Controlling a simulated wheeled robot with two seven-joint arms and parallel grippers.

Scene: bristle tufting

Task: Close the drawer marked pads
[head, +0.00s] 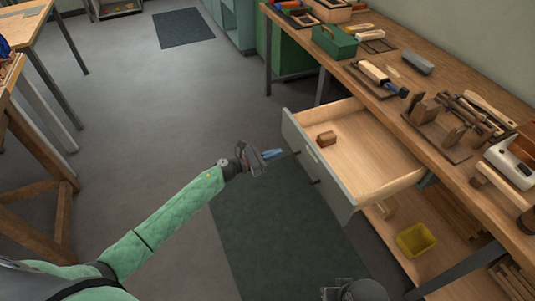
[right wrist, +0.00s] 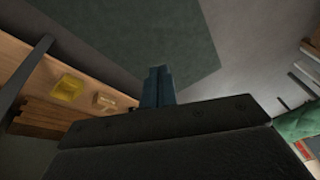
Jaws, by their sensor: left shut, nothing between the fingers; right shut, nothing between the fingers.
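No readable label shows on the front. My left gripper (head: 272,154) is shut and empty, with its blue fingertips close to the drawer front near the far handle; I cannot tell whether they touch. My right gripper is shut in the right wrist view (right wrist: 157,85), with nothing between its fingers; it points down towards the floor mat.
The workbench (head: 450,75) holds clamps, a green toolbox (head: 335,42) and wooden trays. A lower shelf below the drawer carries a yellow bin (head: 416,240), also in the right wrist view (right wrist: 68,88). A dark green mat (head: 275,235) lies on the floor. Another wooden bench stands at the left.

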